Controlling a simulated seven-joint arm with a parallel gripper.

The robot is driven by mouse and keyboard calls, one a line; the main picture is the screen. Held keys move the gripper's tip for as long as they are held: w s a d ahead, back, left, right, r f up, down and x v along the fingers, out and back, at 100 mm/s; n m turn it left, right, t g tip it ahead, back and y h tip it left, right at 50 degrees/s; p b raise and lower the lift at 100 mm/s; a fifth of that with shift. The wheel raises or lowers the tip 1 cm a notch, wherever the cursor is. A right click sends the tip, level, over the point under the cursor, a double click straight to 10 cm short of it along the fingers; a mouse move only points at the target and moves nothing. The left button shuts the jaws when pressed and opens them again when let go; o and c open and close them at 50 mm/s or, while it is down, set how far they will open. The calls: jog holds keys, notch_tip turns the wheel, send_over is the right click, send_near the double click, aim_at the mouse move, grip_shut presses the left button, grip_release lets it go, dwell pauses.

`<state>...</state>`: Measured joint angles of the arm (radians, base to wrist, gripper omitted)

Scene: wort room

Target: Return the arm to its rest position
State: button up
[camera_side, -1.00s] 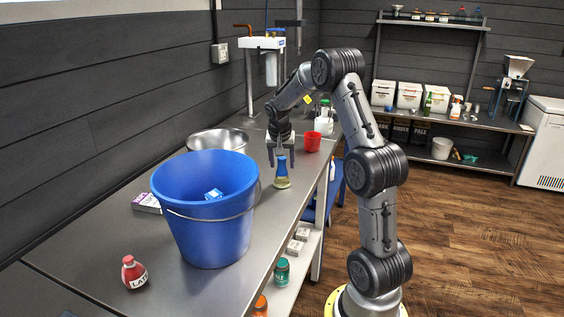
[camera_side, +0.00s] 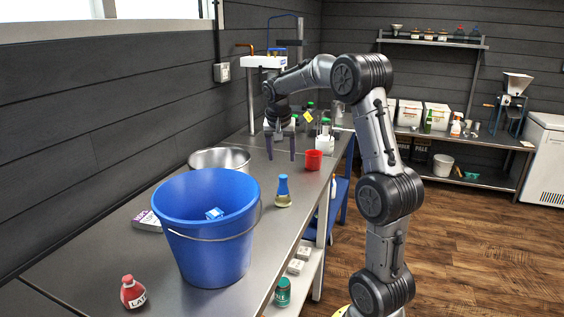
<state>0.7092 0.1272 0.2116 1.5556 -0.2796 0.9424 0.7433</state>
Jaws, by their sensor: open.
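My gripper (camera_side: 280,156) points down above the back part of the steel table (camera_side: 150,268). Its two fingers are apart with nothing between them. A small flask with a blue top and pale yellow contents (camera_side: 283,192) stands upright on the table, in front of and below my gripper and apart from it. My arm reaches over from the right side of the table.
A large blue bucket (camera_side: 205,245) stands at the front, with a small blue item (camera_side: 214,213) inside. A steel bowl (camera_side: 220,158) is behind it. A red cup (camera_side: 313,160) and a red bottle (camera_side: 133,292) stand on the table. Shelves line the back wall.

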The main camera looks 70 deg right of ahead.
jog(key=shift+a+r, duration=0.1)
dwell(0.4)
jog(key=a+r+n+t, duration=0.1)
jog(key=a+r+n, duration=0.1)
jog(key=a, duration=0.5)
jog(key=s+a+r+n+t, duration=0.1)
jog(key=a+r+t, duration=0.1)
jog(key=a, duration=0.5)
jog(key=a+r+n+t, duration=0.1)
jog(key=a+r+n, duration=0.1)
jog(key=a+r, duration=0.2)
jog(key=shift+s+a+r+n+y, duration=0.15)
jog(key=shift+a+r, duration=0.05)
jog(key=shift+a, duration=0.65)
jog(key=shift+s+a+r+n+y, duration=0.1)
jog(key=shift+a+r+n+y, duration=0.05)
jog(key=shift+a, duration=0.65)
jog(key=s+a+f+n+y, duration=0.3)
jog(key=s+a+f+n, duration=0.6)
jog(key=s+a, duration=0.3)
jog(key=shift+s+a+f+n+t+y, duration=0.25)
jog(key=shift+s+f+n+t+y, duration=0.1)
jog(key=shift+s, duration=0.75)
